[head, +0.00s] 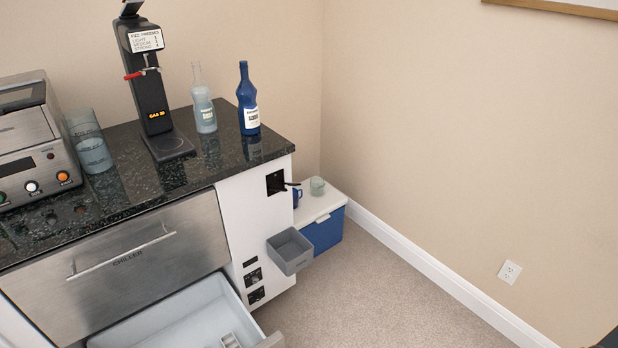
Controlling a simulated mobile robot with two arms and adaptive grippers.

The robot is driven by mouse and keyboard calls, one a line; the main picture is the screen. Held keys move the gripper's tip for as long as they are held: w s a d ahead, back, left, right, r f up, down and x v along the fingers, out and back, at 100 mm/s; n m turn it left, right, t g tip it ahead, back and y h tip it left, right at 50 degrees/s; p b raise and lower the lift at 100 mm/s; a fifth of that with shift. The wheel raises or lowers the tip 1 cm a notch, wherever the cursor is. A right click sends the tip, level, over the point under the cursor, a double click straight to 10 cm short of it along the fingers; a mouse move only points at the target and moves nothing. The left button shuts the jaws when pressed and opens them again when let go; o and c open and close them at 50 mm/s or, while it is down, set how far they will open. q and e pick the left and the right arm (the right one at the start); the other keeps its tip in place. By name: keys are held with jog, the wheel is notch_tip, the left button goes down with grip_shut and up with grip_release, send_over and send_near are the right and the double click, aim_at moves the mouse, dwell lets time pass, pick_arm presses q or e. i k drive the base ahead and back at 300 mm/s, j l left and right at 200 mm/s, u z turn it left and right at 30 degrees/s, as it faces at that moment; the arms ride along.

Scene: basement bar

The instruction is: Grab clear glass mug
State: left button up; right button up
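A small clear, slightly greenish glass mug (317,186) stands upright on the white lid of a blue cooler (322,236) on the floor, just past the right end of the counter. It is small in the picture, and I cannot make out its handle. A blue mug (297,197) is beside it on the left, partly hidden by the counter's end. Neither of my grippers shows in the head view.
A grey open bin (290,251) juts from the counter's white end panel in front of the cooler. An open drawer (185,318) sticks out at the lower left. Bottles (249,112) stand on the dark countertop (120,191). Carpet to the right (390,295) is clear.

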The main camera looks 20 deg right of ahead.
aim_at(318, 184)
jog(key=i+l+u, duration=0.1)
jog(key=l, duration=0.3)
jog(key=i+l+u, duration=0.1)
jog(key=i+l, duration=0.2)
jog(key=i+l+u, duration=0.1)
jog(key=l, duration=0.4)
jog(key=i+l+u, duration=0.1)
jog(key=i+l, duration=0.15)
jog(key=l, duration=0.15)
jog(key=i+l, duration=0.15)
jog(key=l, duration=0.3)
jog(key=i+l+u, duration=0.15)
jog(key=l, duration=0.3)
jog(key=i+l+u, duration=0.1)
jog(key=l, duration=0.35)
jog(key=i+l+u, duration=0.1)
jog(key=l, duration=0.35)
